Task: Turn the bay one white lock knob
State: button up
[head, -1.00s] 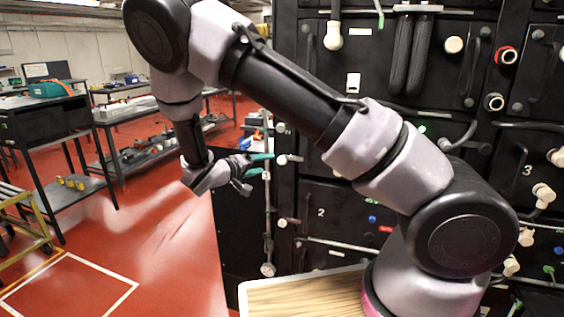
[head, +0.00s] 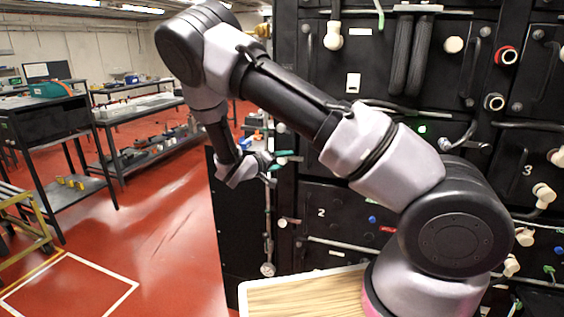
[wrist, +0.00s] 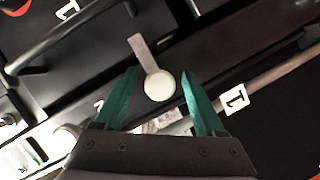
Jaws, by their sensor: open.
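In the wrist view, the white round knob (wrist: 159,86) has a flat grey lever (wrist: 143,53) pointing up and slightly left. A white label reading 1 (wrist: 235,98) is to its right. My gripper (wrist: 159,74) is open, with one teal finger on each side of the knob. I cannot tell whether either finger touches it. In the head view, my gripper (head: 284,158) is at the left edge of the black cabinet front (head: 330,225), and the knob between the fingers is not clear there.
A dark bar handle (wrist: 70,35) stands out near the knob in the wrist view. A pale rod (wrist: 275,70) runs past the label. In the head view, a wood-topped surface (head: 300,295) is in front of the cabinet, and open red floor (head: 165,235) is to the left.

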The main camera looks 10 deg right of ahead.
grip_shut()
jog(key=shift+n, duration=0.3)
jog(key=n+h, duration=0.1)
jog(key=n, duration=0.1)
jog(key=shift+a+n+h, duration=0.1)
jog(key=shift+n+h, duration=0.2)
jog(key=shift+n, duration=0.1)
jog(key=n+t+h, duration=0.1)
jog(key=n, duration=0.3)
jog(key=n+t+h, duration=0.1)
jog(key=n+t, duration=0.1)
jog(key=n, duration=0.3)
jog(key=n+t, duration=0.1)
jog(key=n, duration=0.2)
jog(key=n+t, duration=0.1)
jog(key=n, duration=0.1)
jog(key=shift+n+t+y, duration=0.3)
jog(key=shift+n, duration=0.4)
jog(key=shift+f, duration=0.1)
